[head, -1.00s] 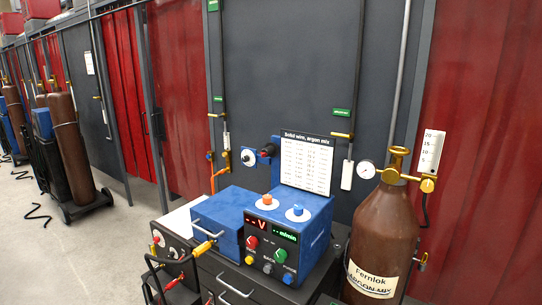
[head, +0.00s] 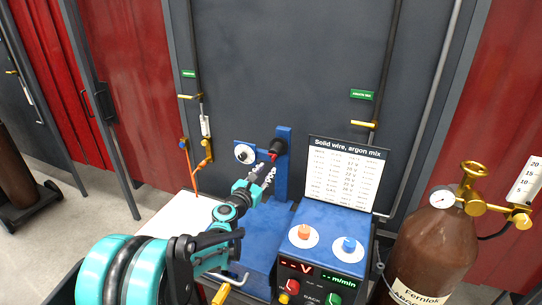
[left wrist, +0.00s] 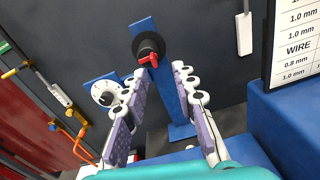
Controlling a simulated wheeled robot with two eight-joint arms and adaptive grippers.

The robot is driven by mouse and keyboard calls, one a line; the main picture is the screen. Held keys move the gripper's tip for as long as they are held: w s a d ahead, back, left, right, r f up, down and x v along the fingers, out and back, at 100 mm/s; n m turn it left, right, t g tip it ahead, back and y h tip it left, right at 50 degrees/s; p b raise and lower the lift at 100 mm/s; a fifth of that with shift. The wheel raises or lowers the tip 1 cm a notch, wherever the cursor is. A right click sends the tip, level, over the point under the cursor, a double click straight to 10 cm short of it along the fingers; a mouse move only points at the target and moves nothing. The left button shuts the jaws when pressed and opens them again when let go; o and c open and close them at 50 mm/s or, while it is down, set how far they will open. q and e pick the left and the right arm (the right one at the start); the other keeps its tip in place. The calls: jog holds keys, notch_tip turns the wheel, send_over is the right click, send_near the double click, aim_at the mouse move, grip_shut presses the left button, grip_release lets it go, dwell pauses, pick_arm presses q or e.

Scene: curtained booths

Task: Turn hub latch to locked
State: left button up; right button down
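The hub (head: 280,145) is a black round piece near the top of a blue post (head: 283,172), with a small red latch (head: 274,151) on its front. In the left wrist view the black hub (left wrist: 150,43) and red latch (left wrist: 147,59) show just beyond and between my fingertips. The latch has a bent shape; I cannot read a locked mark. My left gripper (head: 265,173) is just below and in front of the hub. Its two fingers (left wrist: 156,80) are spread apart with nothing between them, and no contact with the latch shows. My right gripper is out of view.
A white dial (head: 244,153) sits on a blue plate left of the hub. A blue welder with knobs (head: 313,248) and a settings chart (head: 345,178) stand to the right, beside a brown gas cylinder (head: 434,250). An orange hose (head: 194,180) hangs left. A dark wall stands behind.

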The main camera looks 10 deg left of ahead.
pick_arm(q)
jog(key=w+n, duration=0.2)
jog(key=w, duration=0.6)
jog(key=shift+w+d+f+y, duration=0.15)
jog(key=shift+w+d+y, duration=0.15)
grip_shut()
